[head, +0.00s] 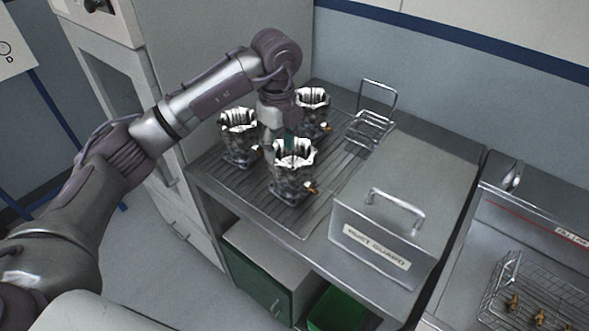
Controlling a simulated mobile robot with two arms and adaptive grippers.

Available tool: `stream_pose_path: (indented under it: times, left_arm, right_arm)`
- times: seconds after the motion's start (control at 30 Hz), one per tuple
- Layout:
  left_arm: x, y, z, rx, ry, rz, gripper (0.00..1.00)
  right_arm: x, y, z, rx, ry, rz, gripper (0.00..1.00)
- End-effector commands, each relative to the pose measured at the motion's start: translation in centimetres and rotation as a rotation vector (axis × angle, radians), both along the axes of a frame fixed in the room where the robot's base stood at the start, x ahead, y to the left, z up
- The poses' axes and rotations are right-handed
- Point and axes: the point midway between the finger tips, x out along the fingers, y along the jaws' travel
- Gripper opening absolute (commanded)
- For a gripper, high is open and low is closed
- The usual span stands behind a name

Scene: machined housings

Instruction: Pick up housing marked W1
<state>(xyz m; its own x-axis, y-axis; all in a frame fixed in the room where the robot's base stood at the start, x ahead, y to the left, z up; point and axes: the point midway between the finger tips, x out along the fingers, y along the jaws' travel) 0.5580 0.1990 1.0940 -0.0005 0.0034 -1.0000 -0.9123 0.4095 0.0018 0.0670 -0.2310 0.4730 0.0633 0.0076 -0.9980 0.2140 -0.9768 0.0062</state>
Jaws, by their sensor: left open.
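Three shiny metal housings with jagged open rims stand upright on a ribbed metal surface: one at the left (239,142), one at the back (314,106) and one in front (292,178). No W1 mark is legible on any of them. My left gripper (284,142) points down among the three, just behind the front housing's rim. It is open and appears empty. Its fingertips are small and partly hidden, so I cannot tell whether they touch a housing. My right gripper is out of view.
A wire stand (371,128) is behind right of the housings. A metal box with a handle and label (385,235) stands at the front right. A wire basket (540,300) with brass-coloured parts is at the far right. A tall cabinet (190,55) is at the left.

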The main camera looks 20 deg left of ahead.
Motion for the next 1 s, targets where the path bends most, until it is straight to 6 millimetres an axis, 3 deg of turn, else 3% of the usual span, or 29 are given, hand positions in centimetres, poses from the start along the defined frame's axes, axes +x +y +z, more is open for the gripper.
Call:
stream_pose_path:
  times: [0.13, 0.37, 0.63, 0.93, 1.0]
  left_arm:
    - [0.0, 0.0, -2.2, -0.001, 0.002, -0.001, 0.49]
    - [0.0, 0.1, -3.7, -0.002, 0.003, -0.001, 0.49]
    - [0.2, 0.3, -7.6, -0.003, 0.001, -0.002, 0.49]
    - [0.3, 0.3, -8.4, -0.004, -0.001, -0.003, 0.49]
    - [0.2, 0.3, -8.4, -0.004, -0.001, -0.003, 0.4]
  right_arm:
    - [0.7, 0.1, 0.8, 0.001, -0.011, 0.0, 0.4]
    - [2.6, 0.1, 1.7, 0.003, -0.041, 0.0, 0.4]
    - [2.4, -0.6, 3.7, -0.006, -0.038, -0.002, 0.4]
    - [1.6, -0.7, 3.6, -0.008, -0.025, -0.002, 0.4]
    - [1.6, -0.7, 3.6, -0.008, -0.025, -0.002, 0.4]
